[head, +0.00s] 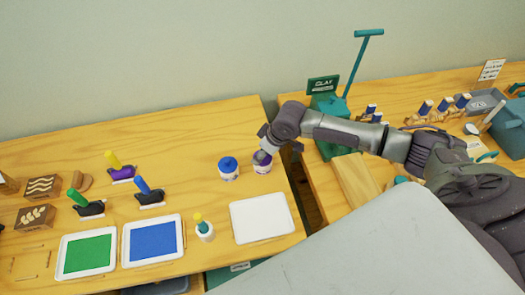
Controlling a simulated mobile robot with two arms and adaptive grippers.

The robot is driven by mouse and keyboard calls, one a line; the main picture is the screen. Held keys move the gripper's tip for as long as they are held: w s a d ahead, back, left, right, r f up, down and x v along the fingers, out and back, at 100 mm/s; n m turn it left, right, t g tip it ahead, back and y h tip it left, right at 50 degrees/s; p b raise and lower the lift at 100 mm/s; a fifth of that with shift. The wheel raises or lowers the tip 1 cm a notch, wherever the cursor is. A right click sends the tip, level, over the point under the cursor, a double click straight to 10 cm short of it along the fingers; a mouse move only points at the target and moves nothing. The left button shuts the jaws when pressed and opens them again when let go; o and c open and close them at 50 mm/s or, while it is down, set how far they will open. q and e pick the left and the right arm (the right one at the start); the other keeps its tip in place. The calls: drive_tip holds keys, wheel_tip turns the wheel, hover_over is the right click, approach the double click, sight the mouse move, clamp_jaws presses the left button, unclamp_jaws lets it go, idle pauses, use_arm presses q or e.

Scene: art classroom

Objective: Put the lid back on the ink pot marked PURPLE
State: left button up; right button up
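A small white pot with purple at its top (262,167) stands near the right end of the left table. My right gripper (265,152) is directly over it, pointing down, touching or nearly touching the purple top. The purple may be a lid or the ink; I cannot tell which, nor whether the fingers are closed on it. The pot's label is too small to read. A similar white pot with a blue lid (228,166) stands just to its left. My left gripper is not in view.
A blank white tray (262,220), a blue-inked tray (152,240) and a green-inked tray (87,254) lie in front. A gap separates this table from the right one, where a clay press (327,105) stands.

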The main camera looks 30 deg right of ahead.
drive_tip(key=o, duration=1.1)
drive_tip(key=shift+r+p, duration=3.5)
drive_tip(key=shift+p, duration=0.45)
clamp_jaws()
